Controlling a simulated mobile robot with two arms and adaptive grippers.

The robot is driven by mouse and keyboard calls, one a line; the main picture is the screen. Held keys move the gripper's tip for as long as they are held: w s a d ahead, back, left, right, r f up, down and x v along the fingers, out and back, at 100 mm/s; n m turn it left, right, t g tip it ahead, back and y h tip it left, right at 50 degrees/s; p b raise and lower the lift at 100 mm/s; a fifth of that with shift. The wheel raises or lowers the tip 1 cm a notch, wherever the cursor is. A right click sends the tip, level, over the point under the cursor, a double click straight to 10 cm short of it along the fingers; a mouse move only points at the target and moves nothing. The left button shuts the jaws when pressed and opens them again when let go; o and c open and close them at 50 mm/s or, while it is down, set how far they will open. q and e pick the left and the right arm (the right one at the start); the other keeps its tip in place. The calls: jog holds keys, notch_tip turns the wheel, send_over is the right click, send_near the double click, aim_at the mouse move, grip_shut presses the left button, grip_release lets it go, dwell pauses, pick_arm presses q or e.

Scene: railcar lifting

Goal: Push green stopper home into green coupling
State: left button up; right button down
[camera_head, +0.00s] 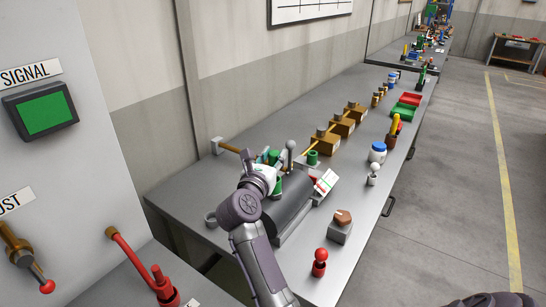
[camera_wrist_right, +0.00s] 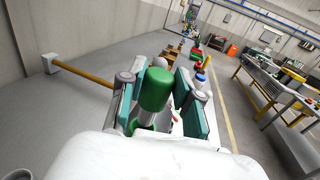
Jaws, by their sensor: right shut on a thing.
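My right gripper (camera_head: 273,161) is over the far end of the grey cylinder (camera_head: 292,203) on the bench. In the wrist view, the green stopper (camera_wrist_right: 156,88) is between the fingers of my right gripper (camera_wrist_right: 160,98), which is shut on it. A grey part shows below its green cap. Green also shows beside and below the gripper in the head view, partly hidden by the gripper. Another green cylinder (camera_head: 312,158) stands just right of the gripper. I cannot tell which green part is the coupling, nor how deep the stopper sits. My left gripper is not in view.
A grey-knobbed lever (camera_head: 291,146) stands close to the gripper. A red-and-white box (camera_head: 325,182), a brown lump on a grey block (camera_head: 341,224) and a red knob (camera_head: 320,261) are to the right. Brass blocks (camera_head: 326,140) line the bench behind.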

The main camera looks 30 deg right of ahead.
jog(key=shift+f+b, duration=1.8)
jog(key=shift+f, duration=0.25)
jog(key=c, duration=0.7)
grip_release()
notch_tip(320, 180, up, 10)
jog(key=shift+r, duration=0.1)
jog(key=shift+s, duration=0.1)
